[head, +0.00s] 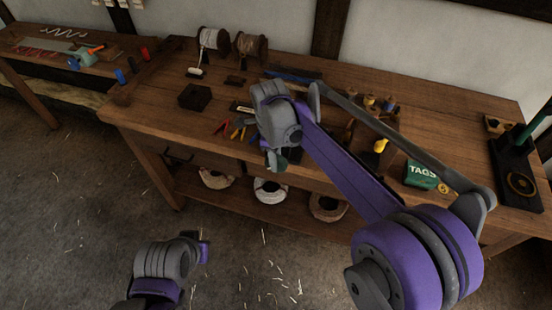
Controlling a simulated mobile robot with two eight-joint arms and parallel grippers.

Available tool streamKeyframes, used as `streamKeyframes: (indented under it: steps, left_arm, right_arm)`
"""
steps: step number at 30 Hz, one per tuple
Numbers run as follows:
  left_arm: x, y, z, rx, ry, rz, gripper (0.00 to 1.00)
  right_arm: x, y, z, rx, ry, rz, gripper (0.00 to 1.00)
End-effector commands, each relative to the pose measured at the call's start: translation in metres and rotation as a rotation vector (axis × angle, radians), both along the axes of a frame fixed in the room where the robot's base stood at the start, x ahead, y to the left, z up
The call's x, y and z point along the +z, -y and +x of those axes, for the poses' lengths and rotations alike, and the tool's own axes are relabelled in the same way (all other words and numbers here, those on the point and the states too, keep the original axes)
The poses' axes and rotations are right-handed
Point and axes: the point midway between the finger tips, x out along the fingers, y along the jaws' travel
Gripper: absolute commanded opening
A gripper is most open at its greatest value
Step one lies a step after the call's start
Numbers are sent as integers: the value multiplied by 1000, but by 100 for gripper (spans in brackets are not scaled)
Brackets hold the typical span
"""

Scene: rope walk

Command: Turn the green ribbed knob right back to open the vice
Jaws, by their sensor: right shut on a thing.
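My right gripper (276,158) is at the front edge of the workbench, pointing down, below the grey wrist of my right arm. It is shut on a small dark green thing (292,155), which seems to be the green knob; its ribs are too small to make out. The gripper and wrist hide most of the knob and the vice, so I cannot tell how far the jaws stand open. My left gripper (204,250) is low over the floor in front of the bench, away from the vice; its fingers do not show clearly.
The wooden workbench (150,112) carries two spools (250,46), a dark block (194,97), red and yellow hand tools (221,127) and a green TAGS box (420,175). Rope coils (270,190) lie on its lower shelf. A second bench (22,33) stands at left. The floor in front is clear apart from straw.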

Motion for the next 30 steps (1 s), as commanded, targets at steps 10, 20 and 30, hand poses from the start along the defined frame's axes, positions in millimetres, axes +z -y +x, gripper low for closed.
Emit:
streamKeyframes:
  steps: [10, 20, 30]
  left_arm:
    - [4, 0, 1, 0, 2, 0, 0]
    - [4, 0, 1, 0, 2, 0, 0]
    - [3, 0, 1, 0, 1, 0, 0]
  right_arm:
    - [-1, -5, 2, 2, -74, -230, 0]
    - [-2, -8, 3, 0, -141, -433, 0]
    - [-3, -9, 3, 0, -169, -522, 0]
